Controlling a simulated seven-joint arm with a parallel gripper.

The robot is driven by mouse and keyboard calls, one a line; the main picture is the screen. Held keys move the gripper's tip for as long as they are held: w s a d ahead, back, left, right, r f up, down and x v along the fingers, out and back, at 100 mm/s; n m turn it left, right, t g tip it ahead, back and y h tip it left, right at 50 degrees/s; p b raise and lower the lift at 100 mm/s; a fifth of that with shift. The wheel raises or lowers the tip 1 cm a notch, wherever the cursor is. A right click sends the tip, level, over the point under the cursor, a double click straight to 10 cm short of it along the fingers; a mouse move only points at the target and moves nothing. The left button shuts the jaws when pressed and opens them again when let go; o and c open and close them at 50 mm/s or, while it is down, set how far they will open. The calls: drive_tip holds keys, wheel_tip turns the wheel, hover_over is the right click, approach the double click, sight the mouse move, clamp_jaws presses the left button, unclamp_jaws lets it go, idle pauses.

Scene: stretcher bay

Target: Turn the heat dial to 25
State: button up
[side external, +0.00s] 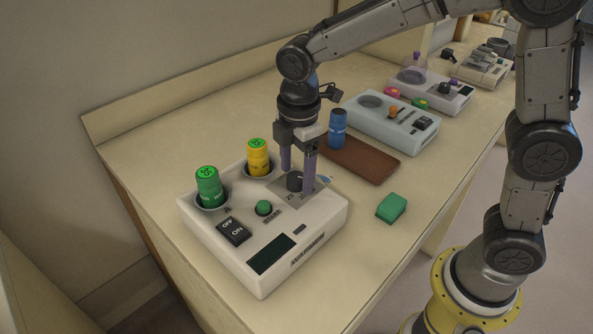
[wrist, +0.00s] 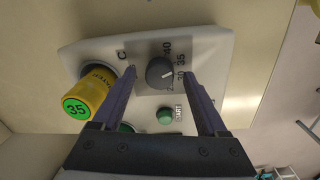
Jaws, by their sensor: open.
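The heat dial (side external: 294,181) is a dark round knob on top of a white device (side external: 222,262). In the wrist view the dial (wrist: 159,73) has a pale pointer line aimed up and right, roughly toward the 35 mark. The numbers 40, 35 and 30 show beside it; a 25 mark is not clear there. My gripper (side external: 298,178) points down over the dial, with one purple finger on each side. In the wrist view my gripper (wrist: 160,76) is open, with gaps between the fingers and the knob. I cannot tell whether the fingertips reach the knob's height.
On the device stand a green bottle (side external: 208,187) and a yellow bottle (side external: 258,158), close to my gripper. A green button (side external: 264,207) and an off/on switch (side external: 234,231) are nearby.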

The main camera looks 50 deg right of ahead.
drive_tip(key=shift+f, duration=0.35)
clamp_jaws()
